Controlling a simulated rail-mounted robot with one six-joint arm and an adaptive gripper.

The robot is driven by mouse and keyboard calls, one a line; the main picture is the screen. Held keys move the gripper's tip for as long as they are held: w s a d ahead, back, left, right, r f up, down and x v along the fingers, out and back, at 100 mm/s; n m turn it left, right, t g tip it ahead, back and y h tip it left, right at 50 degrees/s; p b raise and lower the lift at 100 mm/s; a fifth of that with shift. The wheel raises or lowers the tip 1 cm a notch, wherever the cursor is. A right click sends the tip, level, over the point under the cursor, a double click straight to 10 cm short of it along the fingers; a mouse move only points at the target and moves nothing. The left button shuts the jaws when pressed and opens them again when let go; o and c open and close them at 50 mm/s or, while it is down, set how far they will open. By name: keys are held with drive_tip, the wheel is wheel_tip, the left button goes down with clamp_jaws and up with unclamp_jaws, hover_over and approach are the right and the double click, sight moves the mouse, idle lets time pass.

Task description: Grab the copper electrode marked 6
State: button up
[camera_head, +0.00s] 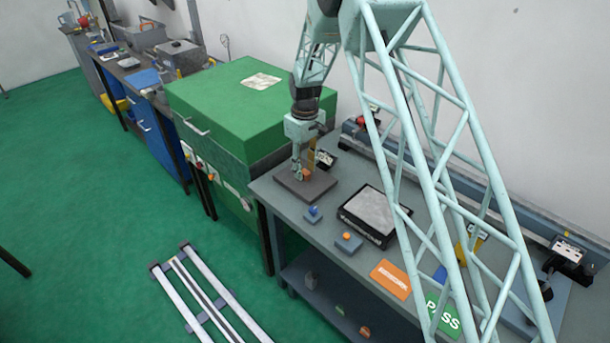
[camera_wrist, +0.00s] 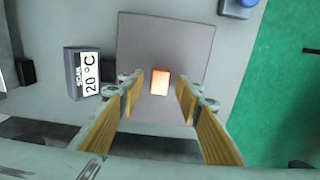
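A small copper-orange block (camera_wrist: 160,82) stands on a dark grey plate (camera_wrist: 190,40) in the wrist view. No number is legible on it. In the head view the plate (camera_head: 318,190) lies at the left end of the bench, and a bit of orange (camera_head: 304,175) shows beside my fingers. My gripper (camera_wrist: 158,92) is open, with a finger on each side of the block and a visible gap on both sides. In the head view my gripper (camera_head: 299,172) points straight down over the plate. I cannot tell its exact height above the block.
A "20 °C" display (camera_wrist: 83,75) stands just left of the plate in the wrist view. A small blue-topped block (camera_head: 313,213), an orange-topped block (camera_head: 348,241) and a black-framed grey slab (camera_head: 372,210) are on the bench. A green box (camera_head: 240,95) stands close on the left.

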drive_tip(key=shift+f, duration=0.3)
idle(0.4)
drive_tip(key=c, duration=1.1)
